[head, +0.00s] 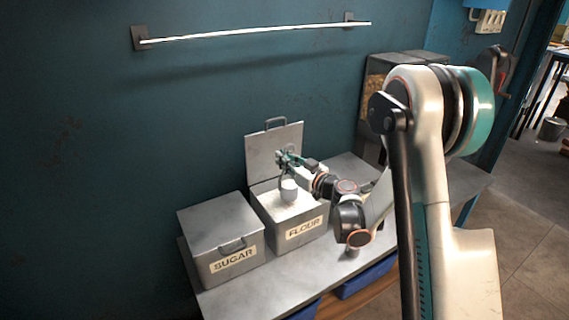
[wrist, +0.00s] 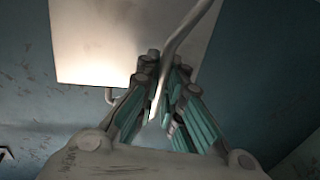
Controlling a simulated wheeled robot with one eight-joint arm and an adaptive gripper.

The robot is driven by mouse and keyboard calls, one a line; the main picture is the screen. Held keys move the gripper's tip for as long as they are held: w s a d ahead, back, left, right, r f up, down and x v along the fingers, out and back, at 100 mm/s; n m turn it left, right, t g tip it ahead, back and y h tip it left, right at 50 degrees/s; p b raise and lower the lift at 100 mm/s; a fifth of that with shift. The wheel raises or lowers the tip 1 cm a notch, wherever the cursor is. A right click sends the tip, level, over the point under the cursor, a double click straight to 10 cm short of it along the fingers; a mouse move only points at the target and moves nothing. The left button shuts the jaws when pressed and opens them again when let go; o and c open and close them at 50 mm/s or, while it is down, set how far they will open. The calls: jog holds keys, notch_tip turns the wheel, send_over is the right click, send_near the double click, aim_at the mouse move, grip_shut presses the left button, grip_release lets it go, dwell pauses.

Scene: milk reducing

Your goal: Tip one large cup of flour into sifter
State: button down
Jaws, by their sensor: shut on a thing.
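The grey metal bin labelled FLOUR (head: 272,226) stands on the table with its lid (head: 262,150) raised. White flour (head: 311,204) shows inside it. A small grey cup (head: 289,193) with white at its top is upright over the open bin. My gripper (head: 288,159) is just above this cup and shut on its handle. In the wrist view my gripper (wrist: 162,88) closes around a thin curved metal handle (wrist: 183,38), while the cup's body is hidden. Whether the cup touches the flour cannot be told. I cannot make out a sifter.
A closed bin labelled SUGAR (head: 217,235) stands left of the flour bin. A small metal vessel (head: 352,251) is on the grey table (head: 265,277) near my arm. Dark boxes (head: 377,80) stand at the back right. A wall rail (head: 255,32) hangs above.

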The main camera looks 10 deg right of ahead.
jog(key=shift+r+p, duration=1.45)
jog(key=shift+r, duration=1.5)
